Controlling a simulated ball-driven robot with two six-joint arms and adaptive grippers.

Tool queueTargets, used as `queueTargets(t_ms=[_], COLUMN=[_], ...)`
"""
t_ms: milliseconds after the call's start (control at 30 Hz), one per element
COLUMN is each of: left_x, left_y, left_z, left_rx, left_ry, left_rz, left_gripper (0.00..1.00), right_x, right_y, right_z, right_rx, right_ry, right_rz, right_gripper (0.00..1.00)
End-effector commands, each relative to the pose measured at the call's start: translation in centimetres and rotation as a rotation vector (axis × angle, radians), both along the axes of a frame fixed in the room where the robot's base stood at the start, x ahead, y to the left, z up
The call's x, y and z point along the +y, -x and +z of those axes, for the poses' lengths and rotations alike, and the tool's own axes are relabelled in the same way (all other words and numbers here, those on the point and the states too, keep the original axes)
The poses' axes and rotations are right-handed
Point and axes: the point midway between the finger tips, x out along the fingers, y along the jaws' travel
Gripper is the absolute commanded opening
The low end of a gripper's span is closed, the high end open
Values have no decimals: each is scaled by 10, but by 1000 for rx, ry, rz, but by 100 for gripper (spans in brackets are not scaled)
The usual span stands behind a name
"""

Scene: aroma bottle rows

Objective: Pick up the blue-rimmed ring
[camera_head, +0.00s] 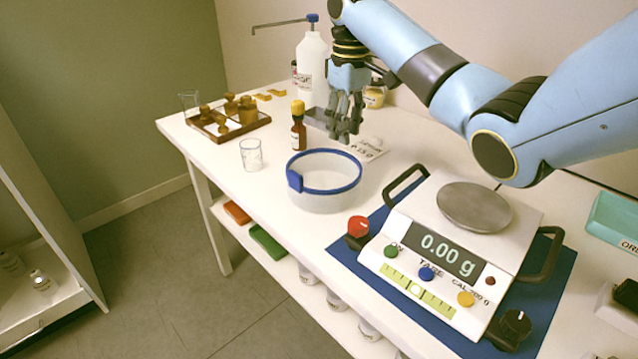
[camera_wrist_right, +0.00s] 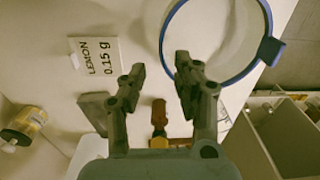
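The blue-rimmed ring (camera_head: 325,203) is a wide, low, pale band with a blue upper rim and a blue tab on its left side. My right gripper (camera_head: 344,138) hangs just behind and above the ring, fingers down. In the wrist view the gripper (camera_wrist_right: 160,66) has its fingers apart with nothing between them; one fingertip overlaps the ring's edge in the picture. My left gripper is not in view.
A brown bottle with a yellow cap (camera_head: 299,137) and a clear beaker (camera_head: 251,155) stand left of the ring. A lemon label card (camera_wrist_right: 97,64) lies behind it. The scale (camera_head: 440,255) on a blue mat (camera_head: 345,257) is at right. The table's front edge is close.

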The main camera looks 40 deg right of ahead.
Motion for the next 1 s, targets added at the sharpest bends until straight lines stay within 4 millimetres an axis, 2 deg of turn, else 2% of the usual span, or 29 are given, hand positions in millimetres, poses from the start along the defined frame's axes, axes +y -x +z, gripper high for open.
queueTargets(t_ms=[33, 167, 267, 533, 800, 1000], left_x=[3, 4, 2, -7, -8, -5], left_y=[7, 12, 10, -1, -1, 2], left_z=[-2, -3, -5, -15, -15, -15], left_rx=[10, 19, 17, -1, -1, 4], left_ry=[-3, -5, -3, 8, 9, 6], left_rz=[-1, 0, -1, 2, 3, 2], left_gripper=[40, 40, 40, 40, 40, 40], right_x=[0, 0, 1, 3, 3, 3], right_y=[0, 0, 2, 8, 7, 7], right_z=[-8, -16, -23, -64, -68, -68], right_rx=[0, -2, -1, 0, -3, -3], right_ry=[0, 1, 1, 0, 2, 2], right_rz=[0, 0, 0, 0, 1, 1], right_gripper=[31, 31, 31, 31, 31, 5])
